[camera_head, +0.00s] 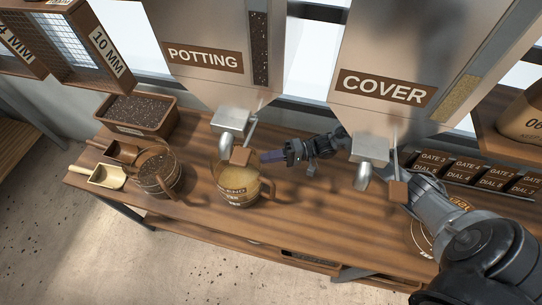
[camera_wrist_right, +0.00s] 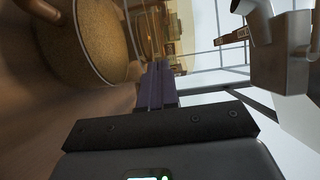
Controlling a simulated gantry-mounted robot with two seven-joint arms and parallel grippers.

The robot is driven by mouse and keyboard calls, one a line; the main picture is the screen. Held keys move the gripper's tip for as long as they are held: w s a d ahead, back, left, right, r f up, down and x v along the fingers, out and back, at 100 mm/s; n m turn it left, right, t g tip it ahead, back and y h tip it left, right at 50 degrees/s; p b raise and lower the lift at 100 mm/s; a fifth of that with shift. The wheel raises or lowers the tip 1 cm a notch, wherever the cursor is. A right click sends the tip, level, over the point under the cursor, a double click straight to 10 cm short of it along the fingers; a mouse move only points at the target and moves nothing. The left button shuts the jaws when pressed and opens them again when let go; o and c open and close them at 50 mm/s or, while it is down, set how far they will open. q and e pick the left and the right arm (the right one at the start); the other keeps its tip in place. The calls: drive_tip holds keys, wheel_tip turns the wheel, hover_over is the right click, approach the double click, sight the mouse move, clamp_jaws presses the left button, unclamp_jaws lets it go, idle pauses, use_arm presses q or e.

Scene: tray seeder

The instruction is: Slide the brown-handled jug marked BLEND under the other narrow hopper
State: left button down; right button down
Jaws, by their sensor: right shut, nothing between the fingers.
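A brown-handled jug (camera_head: 238,197) of tan grains stands below the POTTING spout (camera_head: 225,144); its band lettering is too small to read. A second brown-handled jug (camera_head: 152,182), filled with dark mix, stands to its left. My right gripper (camera_head: 272,157) is shut and empty, just behind and right of the tan-filled jug, seemingly apart from it. In the right wrist view, a jug of tan grains (camera_wrist_right: 100,40) lies beside the shut fingers (camera_wrist_right: 155,85). The COVER hopper (camera_head: 385,60) is at the right, with its spout (camera_head: 363,180) over bare bench. My left gripper is out of view.
A tub of dark mix (camera_head: 138,112) and scoops (camera_head: 106,178) sit at the bench's left. Gate and dial labels (camera_head: 466,167) line the back right. My right arm partly hides a round labelled item (camera_head: 425,240) at the right. Bench between the spouts is largely clear.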

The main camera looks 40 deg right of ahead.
drive_tip(key=a+p, duration=0.2)
drive_tip(key=a, duration=0.1)
drive_tip(key=shift+s+p, duration=0.4)
